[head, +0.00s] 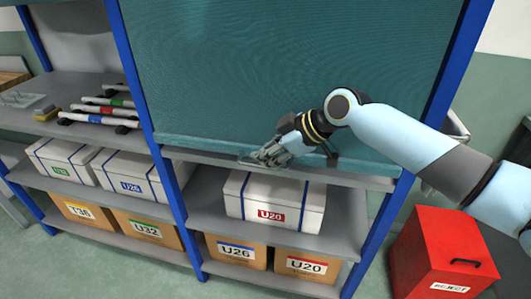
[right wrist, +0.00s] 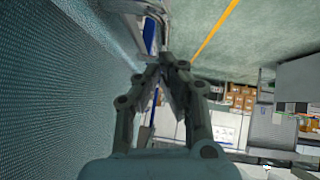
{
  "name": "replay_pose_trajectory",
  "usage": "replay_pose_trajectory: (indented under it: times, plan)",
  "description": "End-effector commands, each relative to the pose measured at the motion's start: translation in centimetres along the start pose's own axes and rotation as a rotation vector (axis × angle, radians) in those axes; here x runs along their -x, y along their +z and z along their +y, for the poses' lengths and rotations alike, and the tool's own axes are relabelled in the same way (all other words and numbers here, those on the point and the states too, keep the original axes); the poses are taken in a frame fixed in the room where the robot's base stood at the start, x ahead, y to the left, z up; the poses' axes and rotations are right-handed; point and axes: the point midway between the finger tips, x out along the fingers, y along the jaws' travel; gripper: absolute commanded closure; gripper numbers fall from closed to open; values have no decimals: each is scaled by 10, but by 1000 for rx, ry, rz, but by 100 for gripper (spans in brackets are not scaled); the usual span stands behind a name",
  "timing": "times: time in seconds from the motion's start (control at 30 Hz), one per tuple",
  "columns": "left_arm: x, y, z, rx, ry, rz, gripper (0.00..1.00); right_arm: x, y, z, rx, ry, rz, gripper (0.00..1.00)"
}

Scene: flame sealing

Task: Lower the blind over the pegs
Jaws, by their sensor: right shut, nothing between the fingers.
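The teal mesh blind (head: 290,70) hangs across the right shelf bay in the head view, between two blue posts. Its bottom bar (head: 200,143) is down at the shelf edge (head: 350,179) above the white box. In the right wrist view the blind (right wrist: 50,90) fills the left side. My right gripper (head: 250,160) is in front of the bottom bar near its middle, fingers shut with nothing between them; the fingers also show in the right wrist view (right wrist: 168,62). I cannot tell whether they touch the bar. No pegs can be made out. My left gripper is not in view.
Below the blind stand a white box labelled U20 (head: 275,200) and cardboard boxes. The left bay is open, with white-handled tools (head: 100,110) on its upper shelf. A red reject bin (head: 440,250) stands at the lower right, below my right arm.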

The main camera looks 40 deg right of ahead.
Motion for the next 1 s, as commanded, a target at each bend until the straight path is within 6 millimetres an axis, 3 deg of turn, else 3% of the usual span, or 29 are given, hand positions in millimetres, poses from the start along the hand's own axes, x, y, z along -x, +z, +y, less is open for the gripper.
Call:
replay_pose_trajectory:
  times: [0.43,0.83,1.0]
  plan:
    - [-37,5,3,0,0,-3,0,-32,32,-9,-1,0,-1,100]
    - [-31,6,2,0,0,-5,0,-28,30,-8,-1,0,-6,100]
    - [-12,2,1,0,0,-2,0,-14,11,-2,-2,5,-3,100]
